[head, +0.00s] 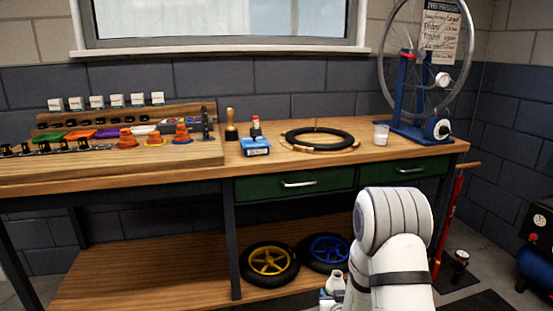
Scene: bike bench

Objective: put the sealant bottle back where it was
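A small white bottle (337,282), which looks like the sealant bottle, shows at the bottom edge just left of my arm. Its narrow neck points up and its lower part is hidden or cut off by the frame. A small grey-blue part beside it looks like a piece of my gripper (326,298). The rest of my gripper is hidden behind my white arm or out of frame. I cannot tell whether the gripper holds the bottle or whether the bottle stands on the lower shelf (150,285).
Yellow-rimmed (270,261) and blue-rimmed (327,250) wheels lie on the lower shelf. The wooden bench top (330,170) carries a tire (318,138), a clear cup (381,135), a blue box (255,146) and a blue wheel stand (421,131). A red pump (449,215) stands at the right.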

